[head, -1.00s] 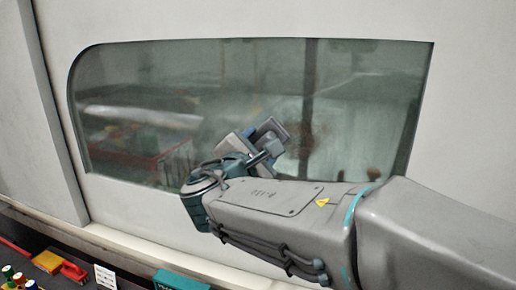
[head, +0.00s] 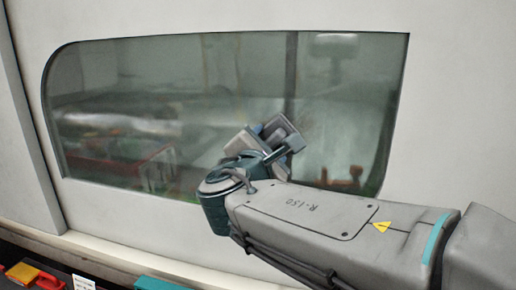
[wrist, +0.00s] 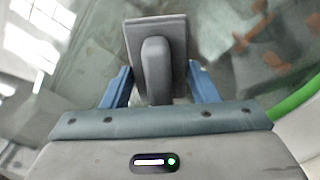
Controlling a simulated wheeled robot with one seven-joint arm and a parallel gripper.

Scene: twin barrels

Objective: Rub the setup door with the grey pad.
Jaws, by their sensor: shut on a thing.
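The setup door (head: 480,110) is a pale panel with a large dark glass window (head: 160,90) that fills most of the head view. My gripper (head: 257,130) is in front of the lower middle of the window. It is shut on the grey pad (head: 240,143), a flat block with a raised grip. In the wrist view the pad (wrist: 132,40) stands upright between the blue fingers (wrist: 160,88), with the glass behind it. I cannot tell whether the pad touches the glass. Brownish marks show at upper right in the wrist view; they may be dirt or reflections.
Below the door are a ledge (head: 110,258), a yellow-topped red item (head: 32,276) at lower left and a teal box (head: 158,284). The glass reflects blurred red and grey shapes. The upper window is clear of objects.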

